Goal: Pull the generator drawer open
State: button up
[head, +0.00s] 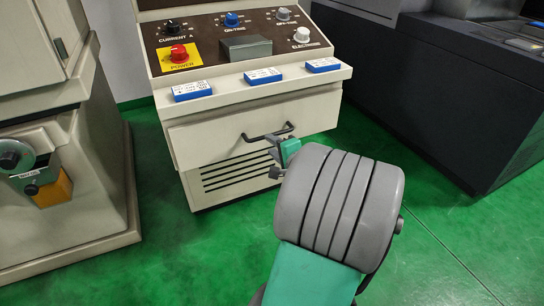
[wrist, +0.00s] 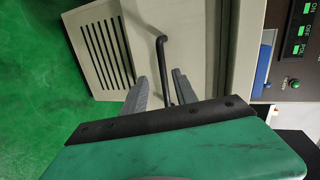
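The generator drawer (head: 215,143) is a cream front below the control panel ledge, and it looks about flush with the cabinet. Its black bar handle (head: 252,137) sticks out from the front. My gripper (head: 277,152) is at the right part of the handle, partly hidden by my grey wrist. In the wrist view the drawer front (wrist: 193,40) fills the upper middle. The handle (wrist: 162,60) runs down between the two grey fingers of my gripper (wrist: 160,80). The fingers are apart, with a visible gap beside the bar. Contact with the handle is not visible.
Three blue-and-white boxes (head: 263,76) lie on the ledge above the drawer. A vented panel (head: 235,175) is below it. A beige machine (head: 75,190) stands left and a dark cabinet (head: 455,100) right. Green floor (head: 160,240) is open in front.

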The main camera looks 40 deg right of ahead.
jog(key=shift+m+h, duration=0.4)
jog(key=shift+m, duration=0.3)
jog(key=w+d, duration=0.1)
jog(key=w, duration=0.1)
jog(key=w+d+f, duration=0.1)
jog(key=w+d, duration=0.2)
jog(key=w, duration=0.1)
jog(key=shift+d+f+b, duration=0.2)
jog(key=shift+b, duration=0.2)
jog(key=shift+c, duration=0.5)
grip_shut()
